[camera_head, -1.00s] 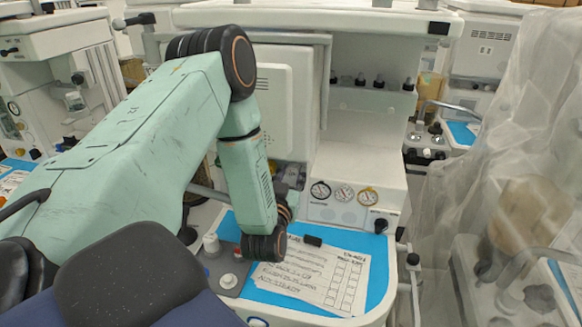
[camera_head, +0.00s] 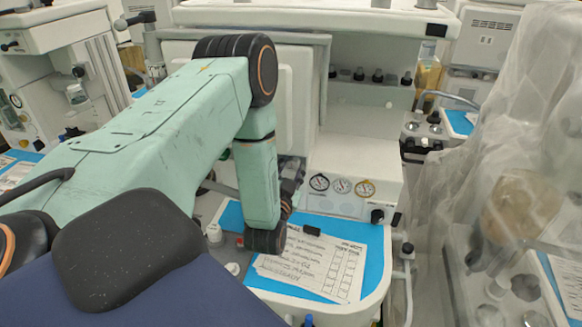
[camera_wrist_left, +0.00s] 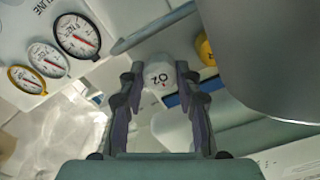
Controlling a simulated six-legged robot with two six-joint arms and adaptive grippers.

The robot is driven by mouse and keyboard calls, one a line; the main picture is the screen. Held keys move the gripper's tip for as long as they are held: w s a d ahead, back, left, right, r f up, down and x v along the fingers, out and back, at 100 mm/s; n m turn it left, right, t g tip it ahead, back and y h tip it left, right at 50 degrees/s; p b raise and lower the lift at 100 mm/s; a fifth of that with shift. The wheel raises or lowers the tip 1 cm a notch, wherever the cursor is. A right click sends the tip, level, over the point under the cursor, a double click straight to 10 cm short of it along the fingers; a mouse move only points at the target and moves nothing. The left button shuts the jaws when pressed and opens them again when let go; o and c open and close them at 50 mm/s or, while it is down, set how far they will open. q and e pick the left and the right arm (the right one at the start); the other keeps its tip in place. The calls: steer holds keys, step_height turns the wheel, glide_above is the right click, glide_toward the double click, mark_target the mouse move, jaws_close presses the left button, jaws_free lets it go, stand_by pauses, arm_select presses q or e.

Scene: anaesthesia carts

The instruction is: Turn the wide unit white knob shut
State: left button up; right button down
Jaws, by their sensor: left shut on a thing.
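The white knob (camera_wrist_left: 161,74), marked O2, sits between the fingertips of my left gripper (camera_wrist_left: 160,77) in the left wrist view. The dark fingers are shut on its sides. In the head view my left gripper (camera_head: 291,180) is mostly hidden behind my own green arm, in front of the wide unit (camera_head: 358,145), and the knob is hidden there. My right gripper is not in view.
A yellow knob (camera_wrist_left: 206,50) is close to the right of the white one. Round gauges (camera_head: 342,186) line the panel. A written sheet (camera_head: 320,265) lies on the blue worktop (camera_head: 376,262). A plastic-draped unit (camera_head: 500,200) stands at right.

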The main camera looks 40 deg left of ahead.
arm_select(q)
steer(key=o, duration=0.9)
steer(key=v, duration=0.7)
steer(key=shift+s+d, duration=0.15)
steer(key=shift+s, duration=0.05)
steer(key=shift+s+d, duration=0.1)
